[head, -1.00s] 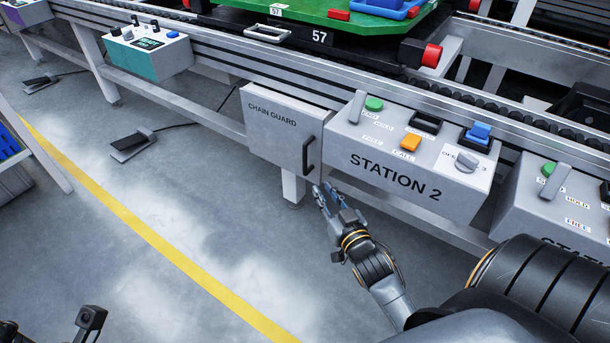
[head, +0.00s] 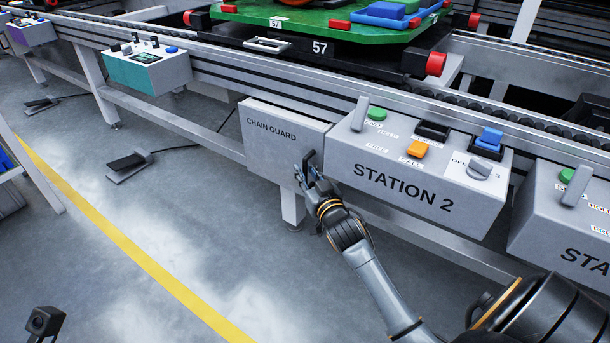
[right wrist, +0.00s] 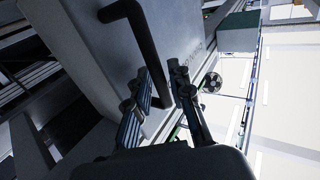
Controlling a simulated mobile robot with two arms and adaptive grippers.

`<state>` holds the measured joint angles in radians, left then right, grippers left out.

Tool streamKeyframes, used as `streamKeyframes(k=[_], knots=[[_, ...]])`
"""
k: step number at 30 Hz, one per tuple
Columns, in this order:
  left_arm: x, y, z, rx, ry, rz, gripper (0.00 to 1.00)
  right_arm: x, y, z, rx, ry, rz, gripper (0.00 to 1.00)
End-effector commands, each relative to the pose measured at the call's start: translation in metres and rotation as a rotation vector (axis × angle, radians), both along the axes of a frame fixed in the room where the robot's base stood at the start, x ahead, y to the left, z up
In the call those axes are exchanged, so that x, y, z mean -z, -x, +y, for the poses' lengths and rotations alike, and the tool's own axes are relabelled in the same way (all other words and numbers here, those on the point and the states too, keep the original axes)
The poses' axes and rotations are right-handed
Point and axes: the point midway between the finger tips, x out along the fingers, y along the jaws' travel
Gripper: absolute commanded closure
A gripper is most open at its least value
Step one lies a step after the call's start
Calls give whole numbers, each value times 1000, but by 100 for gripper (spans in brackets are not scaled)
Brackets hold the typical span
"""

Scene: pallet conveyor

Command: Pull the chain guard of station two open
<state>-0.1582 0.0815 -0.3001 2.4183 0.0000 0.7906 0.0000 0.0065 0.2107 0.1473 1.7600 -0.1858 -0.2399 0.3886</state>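The chain guard (head: 268,140) is a grey panel with CHAIN GUARD lettering, left of the Station 2 box (head: 400,195) under the conveyor. It looks closed. Its black handle (head: 310,158) is at its right edge, partly hidden by my right gripper (head: 306,174). In the right wrist view the handle (right wrist: 148,45) runs down between the two spread fingers of my right gripper (right wrist: 161,72). The gripper is open around the handle; I cannot tell whether a finger touches it. My left gripper's fingers do not show; only a dark part of mine is at the bottom left.
A pallet marked 57 (head: 320,47) stands on the conveyor above. Another station box (head: 565,215) is close on the right. The floor before the guard is clear.

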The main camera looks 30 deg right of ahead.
Motion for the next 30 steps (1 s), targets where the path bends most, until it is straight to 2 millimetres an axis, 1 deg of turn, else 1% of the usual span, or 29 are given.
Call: streamKeyframes(k=[3, 10, 11, 12, 13, 14, 24, 30], knots=[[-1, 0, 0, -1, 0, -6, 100, 0, -4, -1, 0, 1, 0, 79], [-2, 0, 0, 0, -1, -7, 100, 0, -5, -1, 0, 0, 1, 79], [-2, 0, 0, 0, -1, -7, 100, 0, -5, -1, 0, 0, 1, 83], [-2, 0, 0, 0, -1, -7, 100, 0, -5, -1, 0, 0, 1, 91], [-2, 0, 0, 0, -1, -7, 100, 0, -5, -1, 0, 0, 1, 97], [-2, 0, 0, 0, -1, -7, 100, 0, -5, -1, 0, 0, 1, 100], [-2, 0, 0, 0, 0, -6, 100, 0, -4, -1, 3, -1, 1, 100], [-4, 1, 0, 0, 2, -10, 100, 0, -3, 0, 39, -5, 1, 100]])
